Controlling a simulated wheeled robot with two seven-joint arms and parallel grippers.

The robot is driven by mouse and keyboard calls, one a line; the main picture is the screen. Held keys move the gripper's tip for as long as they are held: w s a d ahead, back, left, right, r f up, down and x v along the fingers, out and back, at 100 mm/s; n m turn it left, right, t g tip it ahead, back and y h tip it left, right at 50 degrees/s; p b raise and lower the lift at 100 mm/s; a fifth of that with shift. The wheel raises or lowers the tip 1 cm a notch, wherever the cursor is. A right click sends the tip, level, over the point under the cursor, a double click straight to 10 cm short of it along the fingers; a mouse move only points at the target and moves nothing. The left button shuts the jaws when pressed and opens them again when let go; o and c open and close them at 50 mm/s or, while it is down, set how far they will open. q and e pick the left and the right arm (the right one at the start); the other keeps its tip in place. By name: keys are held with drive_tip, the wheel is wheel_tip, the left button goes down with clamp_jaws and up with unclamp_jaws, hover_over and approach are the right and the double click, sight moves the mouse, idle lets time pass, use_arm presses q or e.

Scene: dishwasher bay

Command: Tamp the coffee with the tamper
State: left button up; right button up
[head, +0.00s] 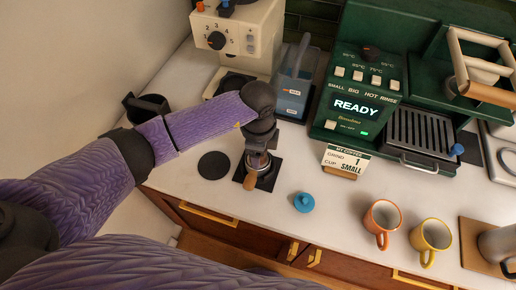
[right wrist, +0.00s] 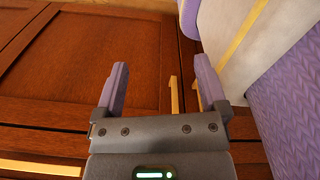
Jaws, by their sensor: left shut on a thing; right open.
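My left gripper (head: 259,146) points down above a square black mat (head: 268,179) on the counter. It is shut on what looks like the tamper, which is mostly hidden under the gripper. The portafilter (head: 251,184) stands on the mat directly below, its wooden handle pointing to the front. Its basket is largely covered by the gripper, so I cannot see the coffee or whether the tamper touches it. My right gripper (right wrist: 158,88) is open and empty in the right wrist view, in front of the wooden cabinet doors (right wrist: 85,65).
A round black disc (head: 213,165) lies left of the mat, a blue knobbed piece (head: 304,202) to its right. An orange cup (head: 382,222) and a yellow cup (head: 431,240) stand near the front edge. The grinder (head: 248,35) and green coffee machine (head: 345,95) stand behind.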

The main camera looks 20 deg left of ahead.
use_arm(q)
drive_tip(key=shift+r+p, duration=2.15)
drive_tip(key=shift+r, duration=0.05)
wheel_tip(320, 180, up, 3)
drive_tip(key=p, duration=0.2)
drive_tip(key=shift+f+p, duration=0.15)
drive_tip(key=shift+p, duration=0.2)
drive_tip(key=shift+f, duration=0.1)
